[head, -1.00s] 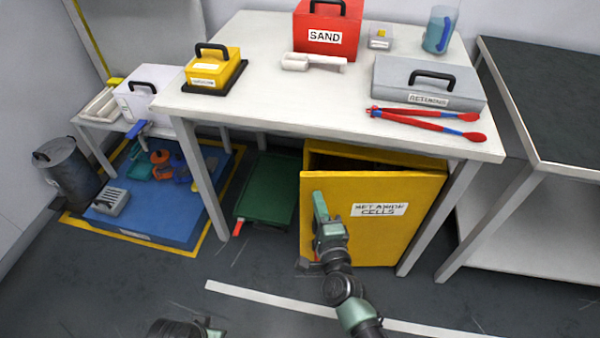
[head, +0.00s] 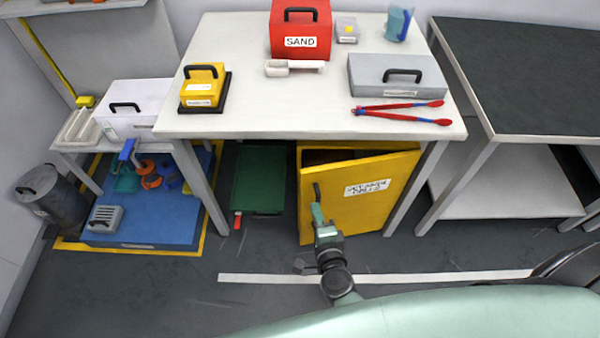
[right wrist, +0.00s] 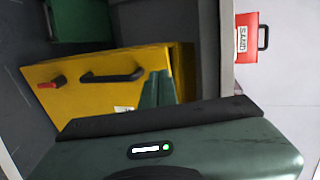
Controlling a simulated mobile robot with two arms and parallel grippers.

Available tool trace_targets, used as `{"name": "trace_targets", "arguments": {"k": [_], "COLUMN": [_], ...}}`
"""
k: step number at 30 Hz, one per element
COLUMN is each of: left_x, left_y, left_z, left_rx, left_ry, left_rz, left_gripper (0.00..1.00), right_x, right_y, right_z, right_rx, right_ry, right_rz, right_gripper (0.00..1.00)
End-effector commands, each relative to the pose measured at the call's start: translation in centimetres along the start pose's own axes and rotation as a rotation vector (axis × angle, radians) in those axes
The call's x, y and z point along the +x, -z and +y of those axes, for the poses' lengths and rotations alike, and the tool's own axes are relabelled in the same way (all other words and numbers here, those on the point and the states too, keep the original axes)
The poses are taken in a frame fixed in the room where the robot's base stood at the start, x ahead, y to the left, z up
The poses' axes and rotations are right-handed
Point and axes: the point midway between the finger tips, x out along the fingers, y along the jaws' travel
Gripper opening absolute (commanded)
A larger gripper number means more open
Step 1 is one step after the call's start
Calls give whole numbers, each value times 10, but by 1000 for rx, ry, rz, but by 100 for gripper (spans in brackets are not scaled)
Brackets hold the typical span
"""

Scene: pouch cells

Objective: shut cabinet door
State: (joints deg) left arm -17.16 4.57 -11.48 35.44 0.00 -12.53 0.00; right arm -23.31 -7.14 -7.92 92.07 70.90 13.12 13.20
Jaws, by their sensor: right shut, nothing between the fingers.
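The yellow cabinet (head: 312,150) stands under the white table. Its door (head: 375,208), with a white label, is ajar, and a dark gap shows along the top. A dark bar handle (head: 317,192) is on the door's left side; it also shows in the right wrist view (right wrist: 112,76). My right gripper (head: 317,212) is shut and empty, just in front of the door near the handle's lower end. In the right wrist view its fingers (right wrist: 158,88) are beside the handle, not around it; whether they touch the door I cannot tell. My left gripper is out of view.
The white table (head: 240,110) carries a red sand box (head: 300,28), a grey case (head: 398,75) and red tongs (head: 400,110). A green tray (head: 262,180) with a red handle lies left of the cabinet. A dark-topped bench (head: 520,70) stands right. The floor in front is clear.

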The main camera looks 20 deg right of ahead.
Motion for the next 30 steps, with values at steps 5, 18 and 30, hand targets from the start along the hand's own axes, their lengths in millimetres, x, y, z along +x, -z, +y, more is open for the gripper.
{"name": "trace_targets", "arguments": {"k": [5,18,30], "left_x": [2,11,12], "left_y": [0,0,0], "left_z": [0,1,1], "left_rx": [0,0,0], "left_ry": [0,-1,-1], "left_rz": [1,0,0], "left_gripper": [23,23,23], "right_x": [25,113,136], "right_y": [0,0,0], "right_z": [-1,-6,-12], "right_rx": [-1,0,0], "right_ry": [4,3,1], "right_rz": [0,-1,-1], "right_gripper": [0,0,0]}}
